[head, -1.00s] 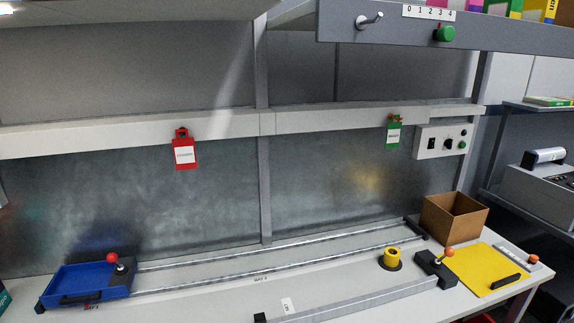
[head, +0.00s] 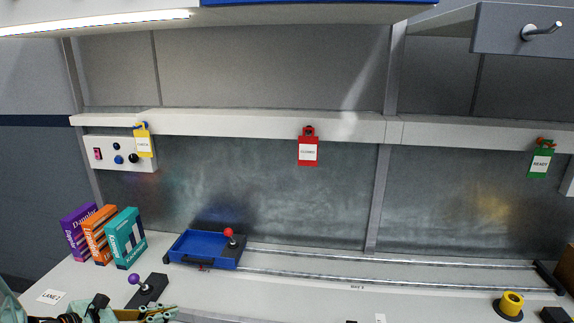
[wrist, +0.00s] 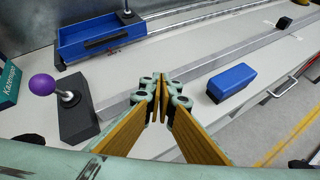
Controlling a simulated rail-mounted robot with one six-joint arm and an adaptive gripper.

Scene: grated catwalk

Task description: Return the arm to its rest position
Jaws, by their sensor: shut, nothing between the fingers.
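My gripper (wrist: 163,98) is shut and empty in the wrist view, its fingers pointing over the bench beside a purple-knobbed lever. In the head view my gripper (head: 160,313) shows at the bottom left edge, partly cut off by the frame. The purple knob (head: 134,279) stands on a dark block just behind and to the left of it. In the wrist view the purple knob (wrist: 42,85) is left of the fingers, apart from them.
A blue tray (head: 187,259) with a red-knobbed block sits at the left end of two rails. A blue block (wrist: 232,82) lies right of my fingers. A shelf runs overhead.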

